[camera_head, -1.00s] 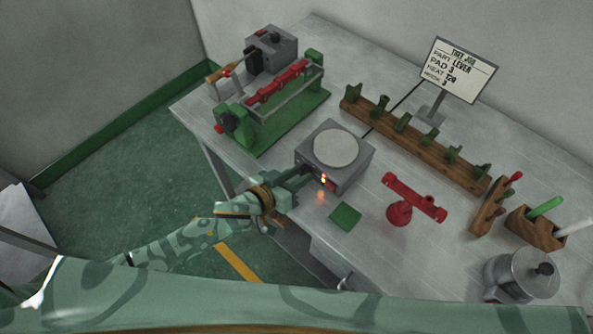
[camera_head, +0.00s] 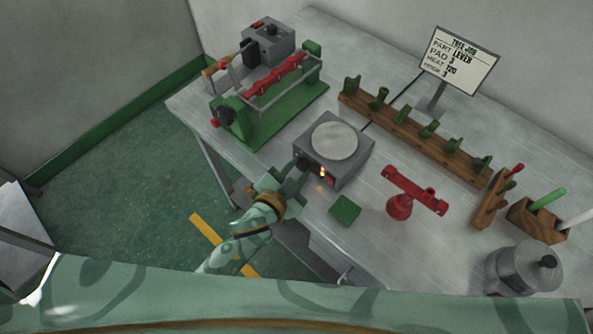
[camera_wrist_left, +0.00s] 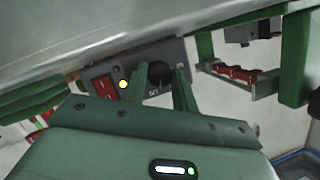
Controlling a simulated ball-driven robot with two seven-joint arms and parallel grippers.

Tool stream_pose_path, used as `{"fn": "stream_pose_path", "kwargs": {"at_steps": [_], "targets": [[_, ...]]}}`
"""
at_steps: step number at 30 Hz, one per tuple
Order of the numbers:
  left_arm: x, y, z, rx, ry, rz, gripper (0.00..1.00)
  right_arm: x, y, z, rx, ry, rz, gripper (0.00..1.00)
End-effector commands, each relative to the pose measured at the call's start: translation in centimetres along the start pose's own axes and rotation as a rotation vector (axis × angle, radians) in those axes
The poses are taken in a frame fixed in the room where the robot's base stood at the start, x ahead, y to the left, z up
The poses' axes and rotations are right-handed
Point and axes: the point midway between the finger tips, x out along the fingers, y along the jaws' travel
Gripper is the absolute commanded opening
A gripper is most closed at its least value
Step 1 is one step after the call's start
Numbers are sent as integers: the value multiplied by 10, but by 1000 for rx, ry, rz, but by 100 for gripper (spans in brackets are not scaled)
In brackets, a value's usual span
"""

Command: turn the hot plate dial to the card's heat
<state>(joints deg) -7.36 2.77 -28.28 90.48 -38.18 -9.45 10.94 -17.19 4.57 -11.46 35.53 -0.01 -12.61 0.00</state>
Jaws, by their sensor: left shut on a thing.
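The grey hot plate (camera_head: 355,168) with its round pale top (camera_head: 335,141) stands near the table's front edge. An orange light and a red switch (camera_head: 330,180) show on its front. My left gripper (camera_head: 301,166) is at the hot plate's front, shut on the dial, which is mostly hidden in the head view. The white card (camera_head: 458,62) on a stand reads part lever, pad 3, heat 120, and a last line ending in 3. My right gripper is out of view.
A green fixture with a red bar (camera_head: 275,79) stands at the left. A wooden rack of green pieces (camera_head: 412,132) lies behind. A green pad (camera_head: 344,210), a red stand (camera_head: 400,207) and a metal pot (camera_head: 522,268) are to the right.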

Motion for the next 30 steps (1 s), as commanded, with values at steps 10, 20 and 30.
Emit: {"fn": "stream_pose_path", "kwargs": {"at_steps": [10,20,30], "targets": [[0,0,0,66,3,-24,5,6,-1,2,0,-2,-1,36],[0,0,0,69,5,-25,5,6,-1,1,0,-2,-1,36],[0,0,0,69,5,-25,49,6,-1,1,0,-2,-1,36]]}}
